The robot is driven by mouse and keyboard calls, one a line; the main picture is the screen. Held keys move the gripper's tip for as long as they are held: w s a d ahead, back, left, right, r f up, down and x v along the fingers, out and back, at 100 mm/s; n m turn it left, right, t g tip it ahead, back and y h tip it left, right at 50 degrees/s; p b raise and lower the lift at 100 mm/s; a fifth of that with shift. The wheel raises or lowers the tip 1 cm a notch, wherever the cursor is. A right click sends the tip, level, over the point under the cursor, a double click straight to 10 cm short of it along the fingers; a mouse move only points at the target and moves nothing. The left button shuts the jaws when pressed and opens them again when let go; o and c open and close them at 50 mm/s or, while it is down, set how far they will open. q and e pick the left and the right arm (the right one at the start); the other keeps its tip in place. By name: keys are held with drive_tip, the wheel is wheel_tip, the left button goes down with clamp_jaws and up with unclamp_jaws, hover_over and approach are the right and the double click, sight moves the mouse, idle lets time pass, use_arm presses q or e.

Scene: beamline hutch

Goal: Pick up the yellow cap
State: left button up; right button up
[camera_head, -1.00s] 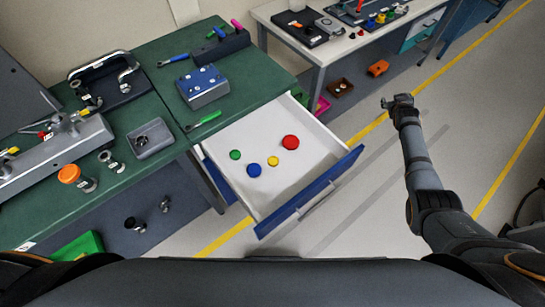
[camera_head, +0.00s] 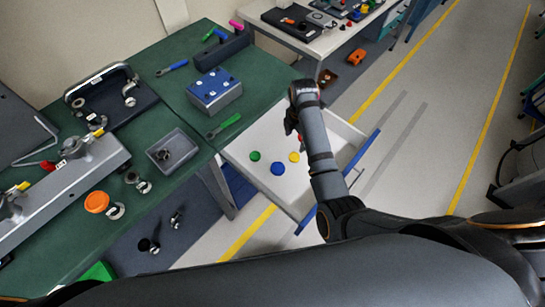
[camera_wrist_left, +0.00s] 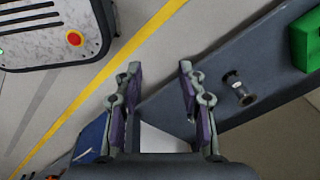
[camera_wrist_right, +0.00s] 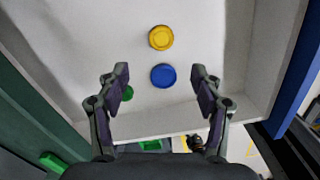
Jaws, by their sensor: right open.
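The yellow cap (camera_head: 294,157) lies in the open white drawer (camera_head: 239,151), beside the blue cap (camera_head: 278,168). In the right wrist view the yellow cap (camera_wrist_right: 161,38) sits just beyond the blue cap (camera_wrist_right: 163,76). My right gripper (camera_head: 293,118) is over the drawer; in its wrist view the gripper (camera_wrist_right: 161,78) is open and empty, with the caps below and ahead of its fingers. My left gripper (camera_wrist_left: 158,72) is open and empty, away from the drawer, and is not in the head view.
A green cap (camera_head: 255,156) lies left in the drawer; the red cap is mostly hidden behind my right arm. The green bench (camera_head: 200,130) holds a blue box (camera_head: 214,90), a green-handled tool (camera_head: 224,125) and a grey tray (camera_head: 173,155). The drawer's blue front (camera_head: 366,150) faces right.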

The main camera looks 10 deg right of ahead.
sight(295, 156)
drive_tip(key=f, duration=0.1)
drive_tip(key=d+f, duration=0.2)
drive_tip(key=f, duration=0.1)
drive_tip(key=shift+w+d, duration=0.1)
drive_tip(key=shift+d, duration=0.15)
drive_tip(key=shift+a+f, duration=0.25)
drive_tip(key=shift+f, duration=0.25)
drive_tip(key=shift+a+f, duration=0.4)
drive_tip(key=shift+f, duration=0.1)
wheel_tip(295, 156, down, 3)
drive_tip(key=shift+p, duration=0.4)
drive_tip(key=shift+f, duration=0.95)
drive_tip(key=shift+c, duration=0.6)
use_arm(q)
drive_tip(key=d, duration=0.3)
drive_tip(key=d+r, duration=0.1)
drive_tip(key=shift+s+d, duration=0.15)
drive_tip(key=shift+s, duration=0.1)
use_arm(e)
drive_tip(key=c, duration=0.7)
